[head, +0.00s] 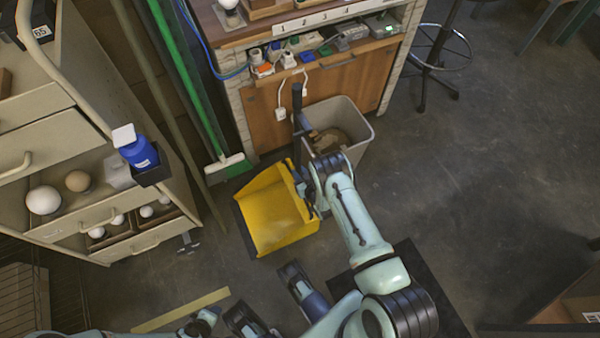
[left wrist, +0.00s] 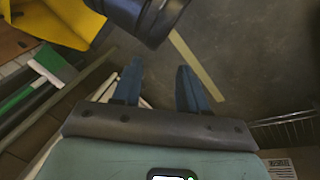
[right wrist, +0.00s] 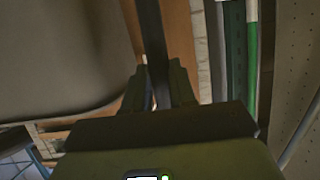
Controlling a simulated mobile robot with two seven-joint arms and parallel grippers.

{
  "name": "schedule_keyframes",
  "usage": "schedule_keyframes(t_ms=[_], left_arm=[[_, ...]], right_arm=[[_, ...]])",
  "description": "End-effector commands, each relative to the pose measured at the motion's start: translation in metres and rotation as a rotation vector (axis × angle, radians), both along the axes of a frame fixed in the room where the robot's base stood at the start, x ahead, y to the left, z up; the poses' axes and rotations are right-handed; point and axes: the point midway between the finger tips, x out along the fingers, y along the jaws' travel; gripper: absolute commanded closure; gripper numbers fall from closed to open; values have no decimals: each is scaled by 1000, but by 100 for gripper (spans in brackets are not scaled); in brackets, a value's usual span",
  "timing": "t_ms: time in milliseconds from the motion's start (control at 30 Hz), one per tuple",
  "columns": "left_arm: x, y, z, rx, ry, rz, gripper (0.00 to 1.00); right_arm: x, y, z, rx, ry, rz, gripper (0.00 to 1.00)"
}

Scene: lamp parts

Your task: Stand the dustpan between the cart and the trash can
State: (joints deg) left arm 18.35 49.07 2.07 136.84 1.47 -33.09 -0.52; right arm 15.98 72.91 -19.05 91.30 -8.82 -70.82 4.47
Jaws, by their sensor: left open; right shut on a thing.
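The yellow dustpan (head: 275,215) is in the middle of the head view, its black handle (head: 297,105) pointing up. My right gripper (head: 303,178) is shut on the handle, which runs between the fingers in the right wrist view (right wrist: 152,50). The pan lies between the drawer cart (head: 95,195) on the left and the grey trash can (head: 365,138) on the right, nearer the can. I cannot tell whether it touches the floor. My left gripper (left wrist: 160,88) is open and empty. The dustpan's edge also shows in the left wrist view (left wrist: 60,22).
A green broom (head: 190,80) leans behind the dustpan. A wooden workbench (head: 320,85) with hanging plugs stands behind the can. A yellow strip (head: 180,310) lies on the floor. Open floor (head: 470,180) is at right.

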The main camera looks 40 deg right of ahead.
Motion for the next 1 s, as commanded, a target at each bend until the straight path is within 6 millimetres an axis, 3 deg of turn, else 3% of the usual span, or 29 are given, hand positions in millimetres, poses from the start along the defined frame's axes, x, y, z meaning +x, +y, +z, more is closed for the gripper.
schedule_keyframes(t_ms=[33, 100, 500, 1000], left_arm=[[1, 1, -1, 2, -4, 1, 57], [1, 1, 0, 1, -3, 1, 57], [-3, -2, 4, -4, 8, -4, 57], [-52, -26, 40, -67, 135, -56, 57]], right_arm=[[0, 0, -1, 0, 0, 0, 72], [0, 0, -1, 0, 0, 0, 49], [-2, 0, 4, 0, 2, 0, 49], [-90, 21, 42, 2, 4, 0, 49]])
